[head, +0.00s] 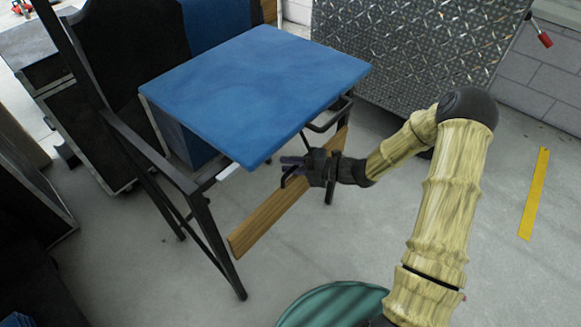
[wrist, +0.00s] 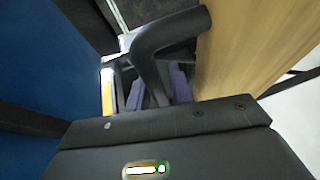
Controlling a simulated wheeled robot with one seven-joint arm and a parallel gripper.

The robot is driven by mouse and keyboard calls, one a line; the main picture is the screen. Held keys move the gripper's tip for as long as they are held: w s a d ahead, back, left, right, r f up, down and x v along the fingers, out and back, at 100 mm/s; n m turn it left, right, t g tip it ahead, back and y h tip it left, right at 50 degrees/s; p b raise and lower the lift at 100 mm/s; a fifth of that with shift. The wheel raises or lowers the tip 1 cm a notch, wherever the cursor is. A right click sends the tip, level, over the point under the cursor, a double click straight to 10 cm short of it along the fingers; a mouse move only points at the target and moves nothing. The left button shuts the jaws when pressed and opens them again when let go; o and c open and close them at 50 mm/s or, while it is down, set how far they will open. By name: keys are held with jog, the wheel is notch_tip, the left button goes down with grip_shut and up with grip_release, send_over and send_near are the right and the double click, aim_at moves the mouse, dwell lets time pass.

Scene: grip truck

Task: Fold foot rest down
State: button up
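The foot rest appears to be the long wooden board (head: 258,222) on the black-framed chair (head: 206,222), below the blue panel (head: 255,85). The board stands on edge, and my gripper hides part of it. My gripper (head: 286,170) is beside the board, under the panel's near corner, with its fingers apart. In the wrist view the board (wrist: 255,45) fills the upper right. Whether the fingers touch the bar cannot be told.
A diamond-plate metal case (head: 410,45) stands behind at the right. Dark cases (head: 75,130) stand at the left. A green round object (head: 335,305) is near the bottom. The grey floor is clear at the right, with a yellow strip (head: 534,193).

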jog(key=shift+w, duration=0.1)
grip_shut()
